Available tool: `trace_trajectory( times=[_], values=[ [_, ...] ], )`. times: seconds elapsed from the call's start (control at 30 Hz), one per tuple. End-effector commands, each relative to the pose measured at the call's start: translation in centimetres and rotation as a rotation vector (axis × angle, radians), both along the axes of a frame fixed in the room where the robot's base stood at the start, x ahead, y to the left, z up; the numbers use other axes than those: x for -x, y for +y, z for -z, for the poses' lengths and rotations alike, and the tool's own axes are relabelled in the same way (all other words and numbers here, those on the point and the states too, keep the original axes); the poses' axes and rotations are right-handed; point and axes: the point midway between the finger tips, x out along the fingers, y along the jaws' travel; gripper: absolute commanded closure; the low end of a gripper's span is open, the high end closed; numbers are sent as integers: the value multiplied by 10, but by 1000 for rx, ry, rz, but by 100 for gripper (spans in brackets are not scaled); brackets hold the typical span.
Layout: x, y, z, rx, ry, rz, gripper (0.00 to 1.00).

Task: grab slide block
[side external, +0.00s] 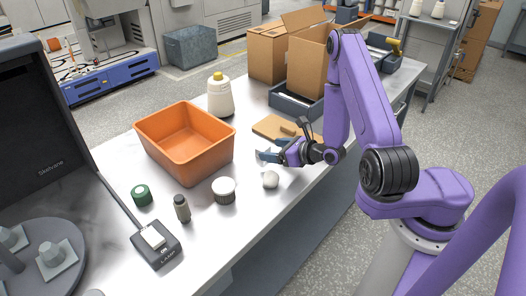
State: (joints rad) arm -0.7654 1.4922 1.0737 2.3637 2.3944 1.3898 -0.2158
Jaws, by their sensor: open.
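My gripper (262,157) is open over the metal table, just right of the orange bin, with its fingers pointing left. I see nothing between the fingers. A flat tan wooden board (268,126) lies behind the gripper. A small tan block (289,129) is on this board, close to my wrist. It may be the slide block, but I cannot tell for sure. My gripper is apart from it, in front and to the left in the picture. Part of the board is hidden behind my wrist.
An orange bin (187,166) stands left of my gripper. A pale round object (271,180), a white-lidded jar (224,196), a small dark bottle (182,213) and a green roll (141,195) stand in front. A white bottle (220,101) and cardboard boxes (267,55) stand behind.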

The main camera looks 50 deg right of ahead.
Motion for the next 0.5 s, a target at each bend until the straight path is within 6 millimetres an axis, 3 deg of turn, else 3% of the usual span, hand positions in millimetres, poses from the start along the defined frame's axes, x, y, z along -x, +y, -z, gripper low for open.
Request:
trace_trajectory(
  times=[0.3, 0.5],
  values=[
    [-35, 5, 16, 2, -1, -3, 23],
    [-41, 5, 19, 0, 1, 0, 23]
  ],
)
